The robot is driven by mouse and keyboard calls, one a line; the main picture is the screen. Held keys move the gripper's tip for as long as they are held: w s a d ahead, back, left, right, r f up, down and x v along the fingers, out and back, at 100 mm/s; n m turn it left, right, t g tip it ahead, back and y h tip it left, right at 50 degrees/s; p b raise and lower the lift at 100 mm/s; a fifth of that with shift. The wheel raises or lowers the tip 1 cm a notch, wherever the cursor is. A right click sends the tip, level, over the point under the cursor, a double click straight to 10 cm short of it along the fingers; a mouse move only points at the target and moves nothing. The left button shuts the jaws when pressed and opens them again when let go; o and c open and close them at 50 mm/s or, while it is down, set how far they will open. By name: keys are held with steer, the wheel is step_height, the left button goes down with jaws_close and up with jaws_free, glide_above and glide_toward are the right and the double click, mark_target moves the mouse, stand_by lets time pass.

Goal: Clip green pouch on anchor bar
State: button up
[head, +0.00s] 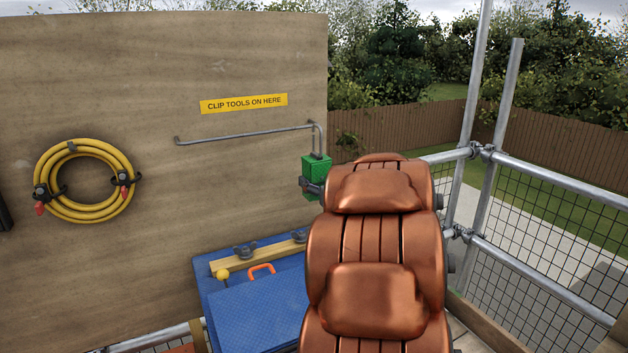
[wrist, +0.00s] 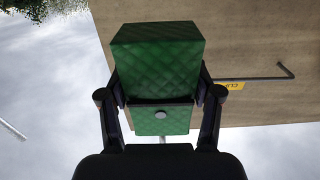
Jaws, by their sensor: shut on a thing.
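The green quilted pouch (head: 316,168) is near the right end of the anchor bar (head: 245,133) in the head view. A grey metal hook or loop rises above the pouch near the bar's end; I cannot tell whether it is around the bar or only in front of it. My gripper (head: 310,187) is shut on the pouch, and my arm hides part of it. In the wrist view the pouch (wrist: 158,55) sits between the two fingers of my gripper (wrist: 160,100). The anchor bar (wrist: 255,78) shows to its right there.
A yellow sign (head: 244,103) is on the plywood wall (head: 130,70) above the bar. A coiled yellow hose (head: 85,181) hangs at left. A blue box (head: 258,310) with an orange handle stands below. Scaffold rails with mesh (head: 560,185) stand at right.

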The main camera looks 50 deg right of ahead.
steer(key=shift+d, duration=0.2)
steer(key=shift+b+x, duration=0.3)
steer(key=shift+x, duration=0.6)
steer(key=b+x, duration=0.1)
steer(key=x, duration=0.5)
steer(key=shift+w, duration=0.2)
steer(key=shift+s, duration=0.25)
steer(key=shift+p+x, duration=0.8)
steer(key=shift+x, duration=1.6)
stand_by(0.6)
steer(key=shift+w+p, duration=0.1)
steer(key=shift+p, duration=0.3)
stand_by(0.5)
